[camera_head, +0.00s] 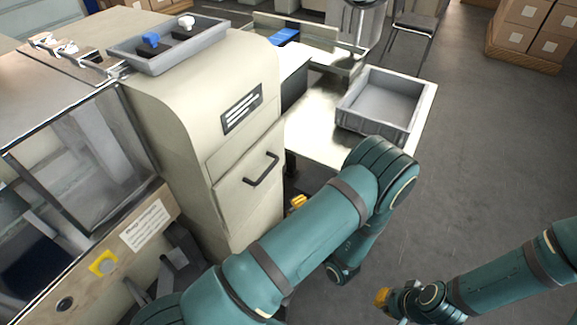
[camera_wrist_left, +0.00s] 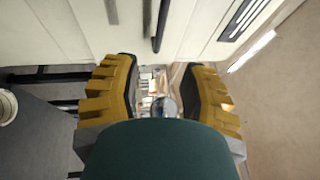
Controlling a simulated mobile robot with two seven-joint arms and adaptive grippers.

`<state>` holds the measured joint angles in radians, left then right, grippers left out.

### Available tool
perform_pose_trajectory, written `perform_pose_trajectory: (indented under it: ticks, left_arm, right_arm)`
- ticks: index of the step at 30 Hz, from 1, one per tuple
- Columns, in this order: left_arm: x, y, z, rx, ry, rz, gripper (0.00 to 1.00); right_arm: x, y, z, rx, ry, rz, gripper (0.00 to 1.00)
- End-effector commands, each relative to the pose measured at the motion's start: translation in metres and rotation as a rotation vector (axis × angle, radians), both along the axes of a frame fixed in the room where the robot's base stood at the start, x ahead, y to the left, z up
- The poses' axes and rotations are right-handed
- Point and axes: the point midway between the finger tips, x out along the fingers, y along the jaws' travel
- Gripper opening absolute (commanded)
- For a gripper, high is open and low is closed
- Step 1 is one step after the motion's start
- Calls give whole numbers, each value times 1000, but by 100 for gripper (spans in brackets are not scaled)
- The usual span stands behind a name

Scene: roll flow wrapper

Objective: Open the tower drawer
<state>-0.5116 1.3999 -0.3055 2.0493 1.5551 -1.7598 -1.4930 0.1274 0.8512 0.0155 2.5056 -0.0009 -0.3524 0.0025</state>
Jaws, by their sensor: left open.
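The tower (camera_head: 205,100) is a cream cabinet in the middle of the head view. Its drawer front (camera_head: 233,195) looks closed and flush, with a dark bar handle (camera_head: 262,169). In the left wrist view the dark handle (camera_wrist_left: 162,22) shows upright at the top, beyond the fingers. My left gripper (camera_wrist_left: 163,92) is open, with yellow ribbed fingers and nothing held between them. The handle lies ahead of the fingertips, apart from them. In the head view my left arm hides most of this gripper; only a yellow bit (camera_head: 298,201) shows. My right gripper (camera_head: 384,297) is low at the right, its jaws unclear.
A grey tray with blue and white knobs (camera_head: 165,60) sits on top of the tower. A grey bin (camera_head: 385,105) stands on the light table (camera_head: 320,135) to the right. A glass-fronted machine section (camera_head: 80,170) is at left. Open floor lies at right.

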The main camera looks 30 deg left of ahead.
Motion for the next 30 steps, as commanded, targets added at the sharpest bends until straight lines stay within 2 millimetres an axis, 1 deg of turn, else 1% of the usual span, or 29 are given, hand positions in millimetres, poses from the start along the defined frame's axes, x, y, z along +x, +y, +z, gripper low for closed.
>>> perform_pose_trajectory:
  ticks: [5, 15, 21, 25, 30]
  left_arm:
    - [7, 16, 3, 7, 1, 7, 43]
    - [36, 73, 14, 3, -2, 7, 43]
    - [52, 102, 20, 2, -1, 6, 43]
    - [58, 114, 22, 1, 0, 4, 43]
    - [61, 120, 24, 2, 1, 3, 43]
  right_arm:
    - [0, 0, -1, 0, -1, 1, 0]
    - [1, 0, -6, 0, -3, 0, 0]
    - [2, 0, -9, -1, -5, -1, 0]
    - [2, 0, -10, -1, -5, -1, 0]
    - [2, 0, -10, -1, -5, -1, 0]
